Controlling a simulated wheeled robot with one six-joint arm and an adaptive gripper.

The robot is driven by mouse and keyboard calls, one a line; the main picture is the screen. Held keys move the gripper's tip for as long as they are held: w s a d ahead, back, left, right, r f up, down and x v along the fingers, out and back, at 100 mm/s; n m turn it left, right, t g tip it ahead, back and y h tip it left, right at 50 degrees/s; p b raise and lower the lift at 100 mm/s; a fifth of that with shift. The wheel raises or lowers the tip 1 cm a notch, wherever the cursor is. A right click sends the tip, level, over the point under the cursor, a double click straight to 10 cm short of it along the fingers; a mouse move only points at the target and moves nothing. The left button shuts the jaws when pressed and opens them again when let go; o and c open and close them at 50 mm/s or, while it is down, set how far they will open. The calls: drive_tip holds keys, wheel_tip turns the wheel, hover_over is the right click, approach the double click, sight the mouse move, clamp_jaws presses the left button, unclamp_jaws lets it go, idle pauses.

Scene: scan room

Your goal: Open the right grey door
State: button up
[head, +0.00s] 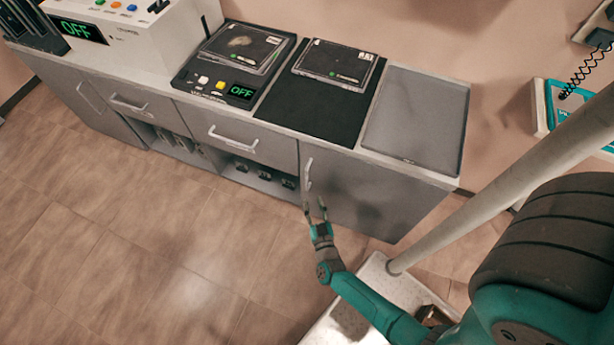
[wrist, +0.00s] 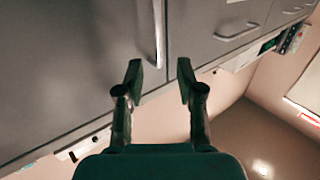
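The right grey door (head: 362,195) is the flat panel at the right end of the low grey cabinet, and it looks shut. Its upright metal handle (head: 308,173) is near the door's left edge. In the wrist view the door (wrist: 75,65) fills the left part, and the handle (wrist: 158,35) runs down from the top edge. My gripper (head: 314,206) is open and empty, just below the handle in the head view. In the wrist view the handle's end lies in line with the gap between my fingertips (wrist: 159,70). I cannot tell the remaining distance.
Drawers with handles (head: 233,137) and open shelf niches (head: 260,178) are left of the door. A grey tray (head: 415,120) and a black panel (head: 318,100) lie on top. A pale pole (head: 500,190) stands at right. The tiled floor (head: 150,235) in front is clear.

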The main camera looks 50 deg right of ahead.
sight(307, 178)
drive_tip(key=x, duration=1.1)
drive_tip(key=shift+w+d+f, duration=0.15)
drive_tip(key=shift+d+f, duration=0.15)
clamp_jaws()
